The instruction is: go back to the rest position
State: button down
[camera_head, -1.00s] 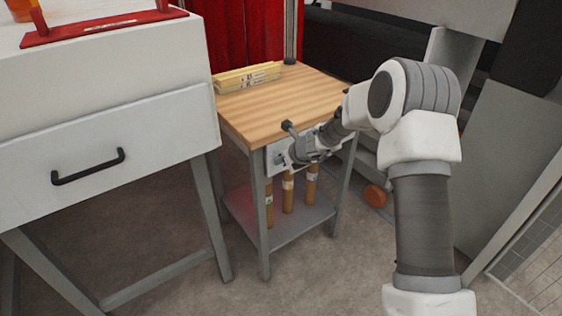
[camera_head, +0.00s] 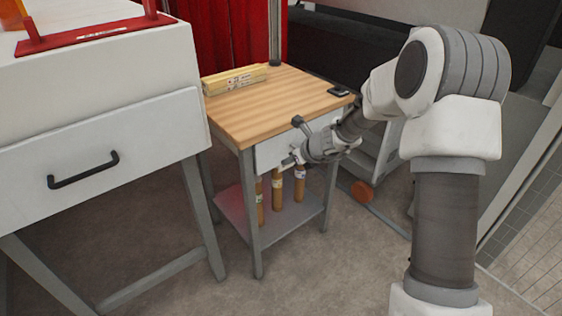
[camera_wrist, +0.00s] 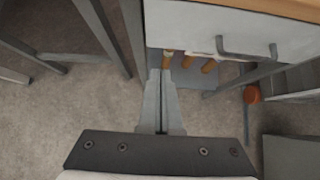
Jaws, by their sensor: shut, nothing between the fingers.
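My gripper (camera_head: 290,159) is in front of the drawer of the small wood-topped table (camera_head: 268,104) in the head view. In the wrist view my gripper (camera_wrist: 161,72) is shut, with its two fingers together and nothing between them. The fingertips point toward the lower edge of the white drawer front (camera_wrist: 205,30), which has a grey handle (camera_wrist: 247,50). The drawer looks closed. Whether the fingertips touch anything I cannot tell, but they look apart from the drawer.
Several brown cylinders (camera_head: 277,190) stand on the table's lower shelf (camera_head: 285,222). A yellowish stack (camera_head: 234,80) and a small dark object (camera_head: 339,91) lie on the wooden top. A white cabinet with a drawer (camera_head: 100,130) is at left. An orange round object (camera_head: 362,191) is on the floor.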

jog(key=s+r+n+g, duration=0.1)
jog(key=s+r+n, duration=1.4)
jog(key=s+r, duration=0.2)
jog(key=s+d+r+n+h, duration=0.1)
jog(key=s+d+n+h, duration=0.2)
jog(key=s+d+n, duration=0.5)
jog(key=s+d+r+n+h, duration=0.15)
jog(key=s+n, duration=0.45)
jog(key=s, duration=0.6)
notch_tip(320, 180, up, 14)
jog(key=p, duration=1.4)
jog(key=shift+s+r+g+h+p, duration=0.2)
jog(key=shift+g+h+p, duration=0.1)
jog(key=shift+h+p, duration=0.05)
